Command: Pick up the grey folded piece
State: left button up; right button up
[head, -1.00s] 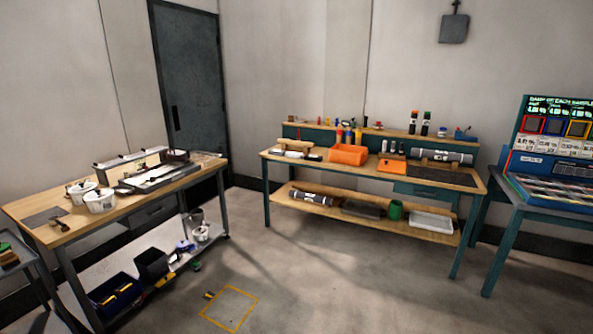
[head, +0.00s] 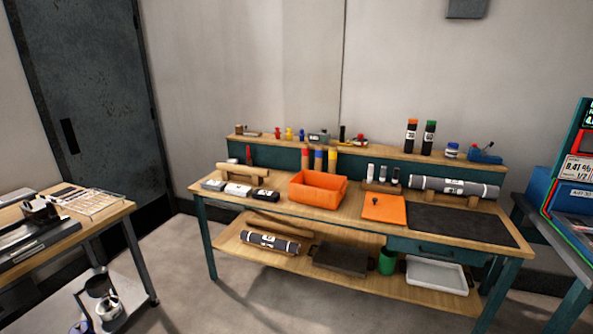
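Several small folded-looking pieces lie in a row at the left front of the middle workbench (head: 340,208). The leftmost is a grey piece (head: 213,185), the middle one is pale on top (head: 238,189), and the right one is black (head: 264,196). They are too small to tell their folds clearly. A grey roll with a white label (head: 425,184) rests on wooden supports at the bench's right. Another grey labelled roll (head: 262,240) lies on the lower shelf. Neither of my grippers is in view.
An orange bin (head: 318,190) stands right of the small pieces. An orange flat piece (head: 384,210) and a dark mat (head: 460,225) lie further right. Another bench (head: 110,212) stands at the left, with a low trolley beneath. Floor is open before the middle bench.

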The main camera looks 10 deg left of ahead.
aim_at(213, 184)
jog(key=i+u, duration=0.4)
jog(key=i+l+u, duration=0.25)
jog(key=u, duration=0.15)
jog(key=i+l+u, duration=0.65)
jog(key=u, duration=0.15)
jog(key=i+l+u, duration=0.2)
jog(key=l+u, duration=0.2)
